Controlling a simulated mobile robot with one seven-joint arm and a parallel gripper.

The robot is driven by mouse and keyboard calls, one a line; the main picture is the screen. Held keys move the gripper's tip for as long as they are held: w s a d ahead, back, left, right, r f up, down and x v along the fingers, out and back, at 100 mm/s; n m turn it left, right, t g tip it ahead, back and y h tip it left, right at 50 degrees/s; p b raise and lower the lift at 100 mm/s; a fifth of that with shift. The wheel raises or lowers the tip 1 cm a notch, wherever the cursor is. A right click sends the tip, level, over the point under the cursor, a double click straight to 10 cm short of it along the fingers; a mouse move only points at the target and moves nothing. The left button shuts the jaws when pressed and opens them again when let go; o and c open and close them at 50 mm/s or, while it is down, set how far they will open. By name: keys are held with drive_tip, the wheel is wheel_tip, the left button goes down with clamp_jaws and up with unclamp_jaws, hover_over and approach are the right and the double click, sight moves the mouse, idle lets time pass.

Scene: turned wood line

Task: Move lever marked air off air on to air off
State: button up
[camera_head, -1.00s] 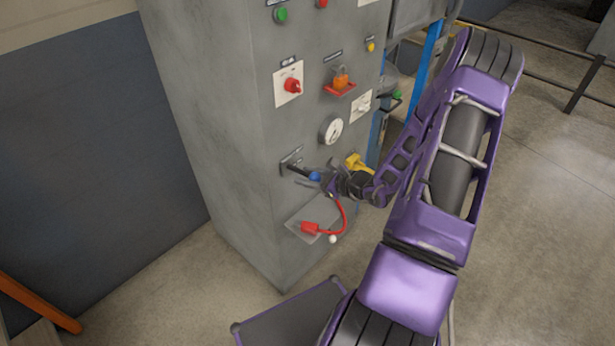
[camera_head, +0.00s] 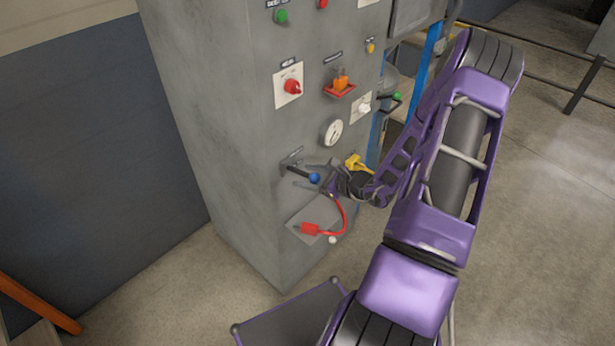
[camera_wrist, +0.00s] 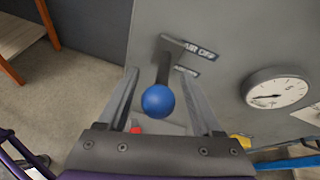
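The lever is a dark bar with a blue ball knob (camera_head: 314,179) on the side of the grey cabinet. In the wrist view its blue ball (camera_wrist: 158,101) faces me. A label reading AIR OFF (camera_wrist: 200,49) is beside the upper end of the bar, with a second label (camera_wrist: 187,70) below it, too blurred to read surely. My gripper (camera_wrist: 158,75) is open, with one finger on each side of the lever and visible gaps to the ball. In the head view my gripper (camera_head: 315,178) is at the lever's knob end.
A round gauge (camera_head: 331,132) is above the lever, and a yellow handle (camera_head: 357,163) is close to my wrist. A red piece with a curved red cord (camera_head: 342,215) is below. A red knob (camera_head: 292,87) and an orange lamp (camera_head: 341,82) are higher up. Open floor is at right.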

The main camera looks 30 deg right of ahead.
drive_tip(key=shift+s, duration=0.15)
drive_tip(key=v, duration=1.7)
drive_tip(key=shift+r, duration=0.2)
drive_tip(key=shift+s+f, duration=0.1)
drive_tip(key=s+a+f+m+t+h+b, duration=0.2)
drive_tip(key=a+f+m+t+h+b, duration=0.3)
drive_tip(key=m+b, duration=0.35)
drive_tip(key=shift+n+y, duration=0.25)
drive_tip(key=shift+y, duration=0.45)
drive_tip(key=w, duration=1.1)
drive_tip(key=w+a+b, duration=0.1)
drive_tip(key=w, duration=0.5)
drive_tip(key=shift+w+f, duration=0.2)
drive_tip(key=shift+f, duration=0.05)
drive_tip(key=shift+t, duration=0.3)
